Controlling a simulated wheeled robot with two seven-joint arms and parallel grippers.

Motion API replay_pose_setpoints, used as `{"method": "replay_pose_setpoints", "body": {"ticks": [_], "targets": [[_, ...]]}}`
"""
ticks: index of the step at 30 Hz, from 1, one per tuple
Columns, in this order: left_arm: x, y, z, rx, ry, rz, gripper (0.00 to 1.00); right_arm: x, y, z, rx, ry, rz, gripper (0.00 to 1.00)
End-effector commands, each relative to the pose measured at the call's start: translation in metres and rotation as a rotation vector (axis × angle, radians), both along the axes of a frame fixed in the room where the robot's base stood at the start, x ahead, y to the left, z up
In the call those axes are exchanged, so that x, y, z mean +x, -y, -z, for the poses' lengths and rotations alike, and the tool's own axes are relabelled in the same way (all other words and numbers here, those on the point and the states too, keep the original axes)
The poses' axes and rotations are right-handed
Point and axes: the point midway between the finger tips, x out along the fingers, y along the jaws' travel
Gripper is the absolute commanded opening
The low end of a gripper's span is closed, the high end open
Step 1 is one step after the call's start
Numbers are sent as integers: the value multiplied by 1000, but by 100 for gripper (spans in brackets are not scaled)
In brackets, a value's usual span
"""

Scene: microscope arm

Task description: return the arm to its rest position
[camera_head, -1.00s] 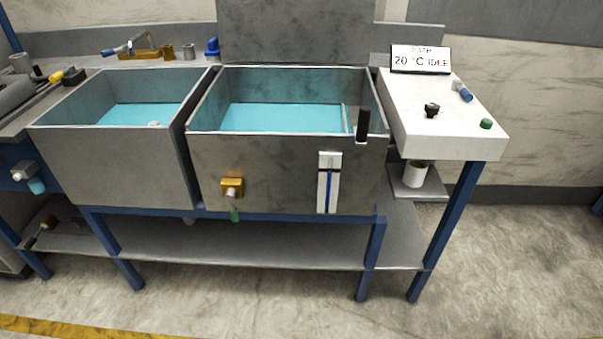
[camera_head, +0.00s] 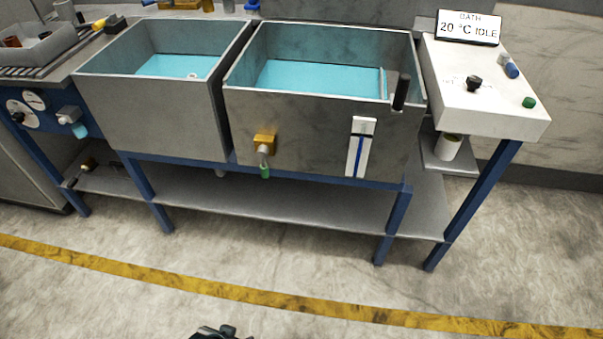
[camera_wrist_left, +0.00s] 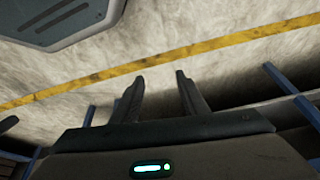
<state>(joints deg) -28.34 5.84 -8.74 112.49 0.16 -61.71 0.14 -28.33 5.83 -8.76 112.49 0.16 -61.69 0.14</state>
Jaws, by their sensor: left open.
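My left gripper (camera_wrist_left: 159,77) shows in the left wrist view with its two dark fingers apart. Nothing is between them, and bare floor shows behind them. In the head view, only a small dark piece of my own body shows at the bottom edge, left of the middle; I cannot tell which part it is. My right gripper is in neither view.
A steel bench with two basins of blue liquid, a left basin (camera_head: 150,115) and a right basin (camera_head: 300,120), stands ahead. A white control panel (camera_head: 487,98) with a "20 °C IDLE" display (camera_head: 468,27) is at right. A yellow floor line (camera_head: 240,292) crosses open floor before it.

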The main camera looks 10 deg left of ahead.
Motion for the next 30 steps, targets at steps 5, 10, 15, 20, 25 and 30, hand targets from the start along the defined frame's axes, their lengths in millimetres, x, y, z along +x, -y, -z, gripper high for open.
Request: {"method": "replay_pose_setpoints", "body": {"ticks": [5, 10, 15, 20, 25, 30], "targets": [[0, 7, 56, -15, 26, 8, 40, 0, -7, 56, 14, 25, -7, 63], [-10, 12, 102, -29, 56, 15, 40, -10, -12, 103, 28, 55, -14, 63], [-23, 14, 133, -38, 81, 20, 40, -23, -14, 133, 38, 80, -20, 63], [-29, 15, 145, -43, 95, 22, 40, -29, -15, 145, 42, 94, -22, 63], [-30, 15, 148, -43, 98, 23, 40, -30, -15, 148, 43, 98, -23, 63], [-30, 15, 148, -43, 98, 23, 40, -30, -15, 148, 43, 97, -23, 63]]}}
